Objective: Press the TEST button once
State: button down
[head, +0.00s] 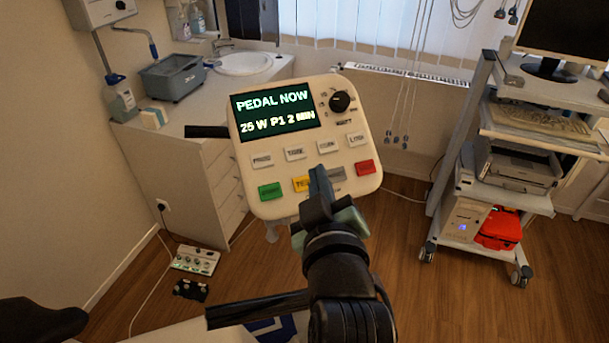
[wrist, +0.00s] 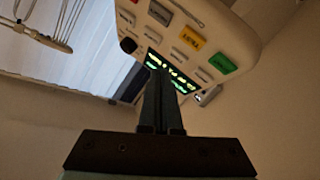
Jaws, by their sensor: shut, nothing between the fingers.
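The control console (head: 240,170) is a cream panel with a green screen reading "PEDAL NOW" and "25 W P1 2 MIN". The yellow TEST button (head: 300,184) is in its bottom row, between a green button (head: 269,191) and a grey one (head: 337,174); its right part is hidden behind my gripper. My gripper (head: 318,172) is shut and empty, its tips overlapping the panel just right of the yellow button. In the wrist view the yellow button (wrist: 192,39) is uncovered, and the fingertips (wrist: 161,72) overlap the screen. I cannot tell whether they touch the panel.
A red button (head: 365,167) ends the bottom row at right. Smaller pale buttons (head: 295,154) and a black knob (head: 340,102) sit above. A trolley (head: 450,180) stands right, a sink counter (head: 190,115) left.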

dwell(0.3)
jog(key=s+d+r+p, duration=0.1)
jog(key=s+r+p, duration=0.2)
jog(key=s+r, duration=0.1)
jog(key=shift+d+r+p, duration=0.3)
jog(key=shift+r+p, duration=0.1)
jog(key=shift+r, duration=0.4)
dwell(0.5)
